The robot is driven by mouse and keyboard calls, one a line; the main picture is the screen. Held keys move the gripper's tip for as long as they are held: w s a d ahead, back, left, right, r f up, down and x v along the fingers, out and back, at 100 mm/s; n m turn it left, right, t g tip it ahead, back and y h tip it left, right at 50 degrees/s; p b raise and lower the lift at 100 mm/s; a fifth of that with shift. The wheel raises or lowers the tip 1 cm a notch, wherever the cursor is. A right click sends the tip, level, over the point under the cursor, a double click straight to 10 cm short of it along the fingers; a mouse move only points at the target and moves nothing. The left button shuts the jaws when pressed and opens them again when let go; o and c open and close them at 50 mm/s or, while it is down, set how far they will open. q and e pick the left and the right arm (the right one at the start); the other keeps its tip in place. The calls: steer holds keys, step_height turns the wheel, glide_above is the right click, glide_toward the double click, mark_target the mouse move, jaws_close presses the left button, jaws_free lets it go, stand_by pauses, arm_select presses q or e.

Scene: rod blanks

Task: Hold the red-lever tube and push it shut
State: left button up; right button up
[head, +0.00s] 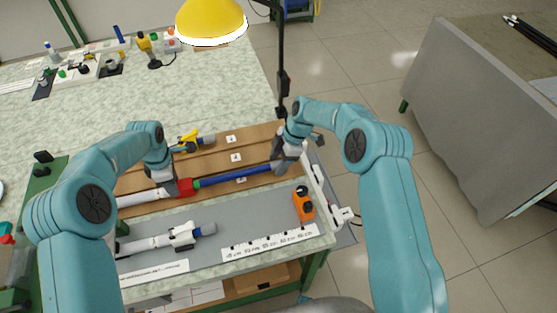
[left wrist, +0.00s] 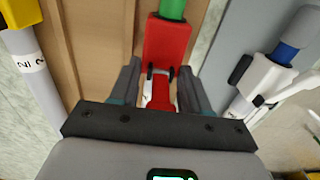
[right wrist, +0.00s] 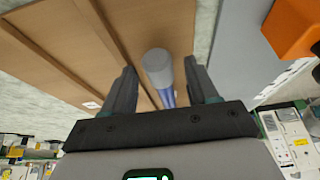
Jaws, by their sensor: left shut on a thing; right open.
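The red-lever tube lies across the wooden board, with a white outer tube (head: 143,198), a red lever clamp (head: 186,187), a green collar (head: 196,184) and a long blue inner tube (head: 235,175) reaching right. My left gripper (head: 174,189) is shut on it at the red clamp, which shows between the fingers in the left wrist view (left wrist: 168,55). My right gripper (head: 284,160) is open at the blue tube's far end. In the right wrist view, the grey end cap (right wrist: 158,62) sits between the spread fingers, with a gap on each side.
A yellow-lever tube (head: 190,139) lies behind on the board (head: 255,137). A white-lever tube (head: 183,236) lies in front on the grey mat (head: 245,218). An orange device (head: 303,204) and a marked length strip (head: 270,243) are near the front right.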

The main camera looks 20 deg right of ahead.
mark_target(207, 180)
jaws_close()
steer(key=a, duration=2.2)
jaws_free()
steer(key=shift+d+r, duration=0.1)
steer(key=shift+r, duration=0.05)
steer(key=v, duration=1.1)
steer(key=shift+r, duration=0.4)
steer(key=shift+d, duration=0.1)
